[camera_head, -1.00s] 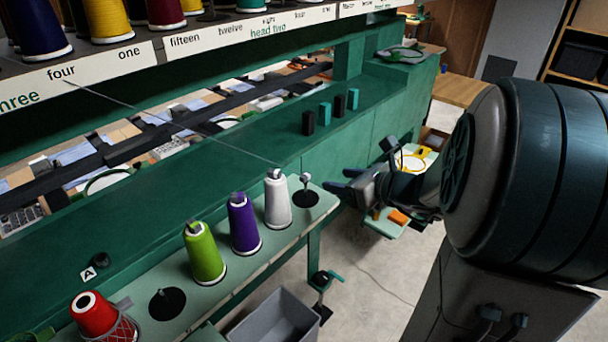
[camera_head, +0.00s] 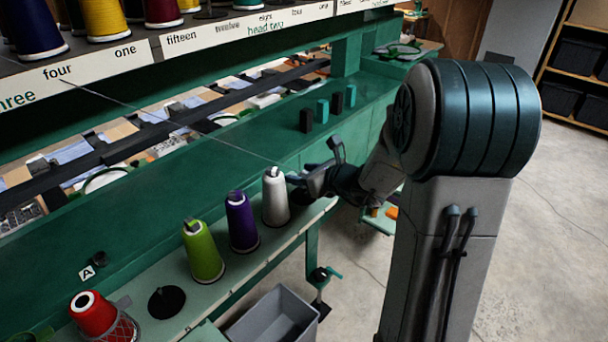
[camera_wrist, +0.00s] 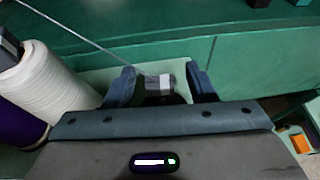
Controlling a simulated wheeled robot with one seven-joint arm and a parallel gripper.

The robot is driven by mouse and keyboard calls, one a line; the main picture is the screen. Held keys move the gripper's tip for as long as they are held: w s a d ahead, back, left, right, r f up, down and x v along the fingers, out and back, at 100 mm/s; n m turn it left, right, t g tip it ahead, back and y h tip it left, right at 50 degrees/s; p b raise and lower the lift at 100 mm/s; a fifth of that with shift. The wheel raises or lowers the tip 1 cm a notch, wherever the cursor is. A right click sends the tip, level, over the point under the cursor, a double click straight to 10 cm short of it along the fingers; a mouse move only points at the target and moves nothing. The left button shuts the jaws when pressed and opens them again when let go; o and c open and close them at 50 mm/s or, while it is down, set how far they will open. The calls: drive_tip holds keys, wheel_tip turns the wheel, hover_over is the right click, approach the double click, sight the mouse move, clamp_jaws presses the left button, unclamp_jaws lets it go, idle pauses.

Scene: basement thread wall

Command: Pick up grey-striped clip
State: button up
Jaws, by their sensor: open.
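The grey-striped clip (camera_wrist: 158,81), a small block with grey and whitish bands, shows in the wrist view above a dark round base on the pale green shelf. My gripper (camera_wrist: 162,84) is open, with one blue-grey finger to the left and one to the right of the clip. I see gaps on both sides; it does not look clamped. In the head view my gripper (camera_head: 302,187) is at the right end of the cone shelf, just right of the white cone (camera_head: 275,198). The clip is hidden there behind my gripper.
The white cone also stands close left of my gripper in the wrist view (camera_wrist: 45,85). Purple (camera_head: 241,222), green (camera_head: 203,252) and red (camera_head: 100,315) cones line the shelf. A thin thread crosses above. A grey bin (camera_head: 275,318) is below; small blocks (camera_head: 322,111) stand on the green ledge behind.

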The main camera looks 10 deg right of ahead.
clamp_jaws()
drive_tip(key=shift+r, duration=0.15)
